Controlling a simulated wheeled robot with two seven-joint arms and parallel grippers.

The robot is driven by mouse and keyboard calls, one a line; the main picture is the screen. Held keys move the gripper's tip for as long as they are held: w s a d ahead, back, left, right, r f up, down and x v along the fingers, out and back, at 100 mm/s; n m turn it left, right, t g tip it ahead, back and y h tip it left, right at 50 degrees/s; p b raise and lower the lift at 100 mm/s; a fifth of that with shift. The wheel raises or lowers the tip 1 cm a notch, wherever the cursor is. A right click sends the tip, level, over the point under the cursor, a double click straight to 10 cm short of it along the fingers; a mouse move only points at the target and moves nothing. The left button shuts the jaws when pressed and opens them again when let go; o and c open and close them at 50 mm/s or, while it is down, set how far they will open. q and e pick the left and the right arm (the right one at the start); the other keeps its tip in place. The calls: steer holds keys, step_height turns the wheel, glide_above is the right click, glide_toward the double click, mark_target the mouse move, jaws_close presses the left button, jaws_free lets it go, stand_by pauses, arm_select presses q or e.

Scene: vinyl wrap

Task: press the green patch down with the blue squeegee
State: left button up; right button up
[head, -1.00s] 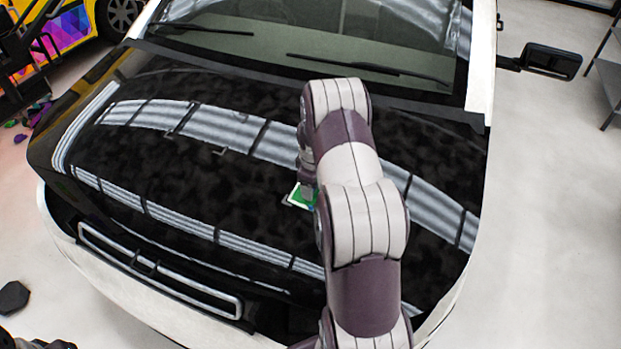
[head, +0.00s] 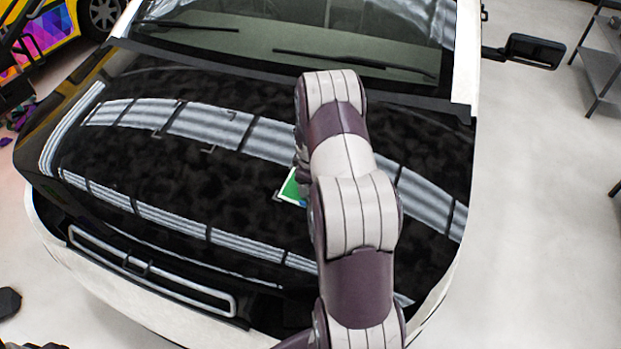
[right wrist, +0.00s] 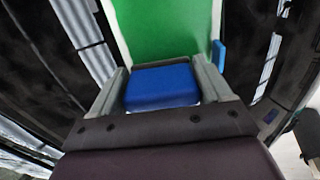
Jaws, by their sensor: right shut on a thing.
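The green patch (head: 291,188), with a white border, lies on the black car hood just left of my right arm in the head view. It fills the top middle of the right wrist view (right wrist: 165,28). My right gripper (right wrist: 164,76) is shut on the blue squeegee (right wrist: 162,88), which sits between its two grey fingers over the near part of the patch. I cannot tell whether the squeegee touches the patch. In the head view my right arm hides the squeegee and part of the patch. My left gripper is not in view.
The glossy black hood (head: 130,175) is clear around the patch, apart from small dark marks farther up. A small blue piece (right wrist: 219,57) sits at the patch's right edge. The windshield with wipers (head: 350,64) lies beyond; a shelf (head: 602,60) stands far right.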

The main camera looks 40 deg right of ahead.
steer(key=shift+s+d+f, duration=0.1)
steer(key=shift+s+d, duration=0.15)
steer(key=shift+s, duration=0.25)
steer(key=shift+s+d, duration=0.2)
steer(key=shift+s, duration=0.3)
steer(key=shift+s+p, duration=0.1)
steer(key=shift+p, duration=0.25)
steer(key=shift+s+d, duration=0.25)
steer(key=shift+s, duration=0.2)
steer(key=shift+s+d+f, duration=0.1)
steer(key=shift+s+d, duration=0.05)
steer(key=shift+s, duration=0.3)
steer(key=shift+s+d+p, duration=0.35)
steer(key=shift+s+p, duration=0.2)
steer(key=shift+s, duration=0.1)
steer(key=shift+s+d, duration=0.15)
steer(key=shift+s, duration=0.2)
